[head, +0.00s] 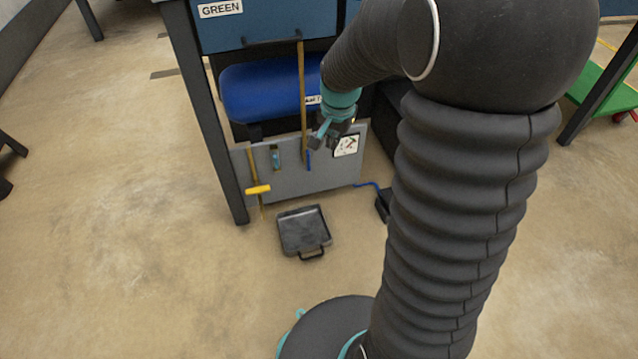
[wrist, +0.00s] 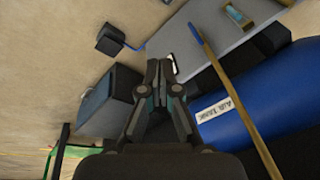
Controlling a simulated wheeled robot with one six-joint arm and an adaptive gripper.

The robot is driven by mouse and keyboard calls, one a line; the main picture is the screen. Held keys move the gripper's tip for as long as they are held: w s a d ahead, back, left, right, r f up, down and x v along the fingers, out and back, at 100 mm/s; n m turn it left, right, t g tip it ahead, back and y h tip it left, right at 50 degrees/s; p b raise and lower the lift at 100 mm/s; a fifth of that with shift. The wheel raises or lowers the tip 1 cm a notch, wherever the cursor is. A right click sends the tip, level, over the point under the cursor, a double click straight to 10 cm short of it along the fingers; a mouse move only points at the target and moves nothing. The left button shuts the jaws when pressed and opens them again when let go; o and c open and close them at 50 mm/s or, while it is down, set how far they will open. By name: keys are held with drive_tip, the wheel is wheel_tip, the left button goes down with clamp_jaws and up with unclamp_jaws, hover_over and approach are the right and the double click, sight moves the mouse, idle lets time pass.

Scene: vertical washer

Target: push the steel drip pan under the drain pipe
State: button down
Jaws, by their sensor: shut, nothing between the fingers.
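The steel drip pan (head: 303,228) is a dark grey, shallow square tray with a black handle on its near side. It lies flat on the floor in front of a grey tool panel and is not seen in the wrist view. The pan lies nearer to me than the pipe's lower end. My gripper (head: 332,145) is shut and empty, just right of the pipe, above and beyond the pan; its fingers show in the wrist view (wrist: 158,65).
A blue air tank (head: 255,92) sits behind, beside a dark table leg (head: 205,120). A small black box (head: 383,205) with a blue hose stands right of the pan. Floor left of the pan is clear.

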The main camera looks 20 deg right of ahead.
drive_tip(key=w+d+f+m+g, duration=0.15)
drive_tip(key=w+f, duration=0.25)
drive_tip(key=f, duration=0.4)
drive_tip(key=w+d+f+m, duration=0.2)
drive_tip(key=w+f+m, duration=0.1)
drive_tip(key=f, duration=0.5)
drive_tip(key=m+g+p, duration=0.1)
drive_tip(key=m, duration=0.4)
approach(330, 227)
drive_tip(key=d+r, duration=0.3)
drive_tip(key=d, duration=0.1)
drive_tip(key=shift+n, duration=0.25)
wheel_tip(330, 227, down, 8)
drive_tip(key=shift+w+d+f, duration=0.1)
drive_tip(key=shift+w+f, duration=0.1)
drive_tip(key=a, duration=0.2)
drive_tip(key=shift+a+f, duration=0.35)
drive_tip(key=shift+f, duration=0.05)
drive_tip(key=shift+a, duration=0.65)
drive_tip(key=shift+a+b, duration=0.1)
drive_tip(key=shift+b, duration=0.2)
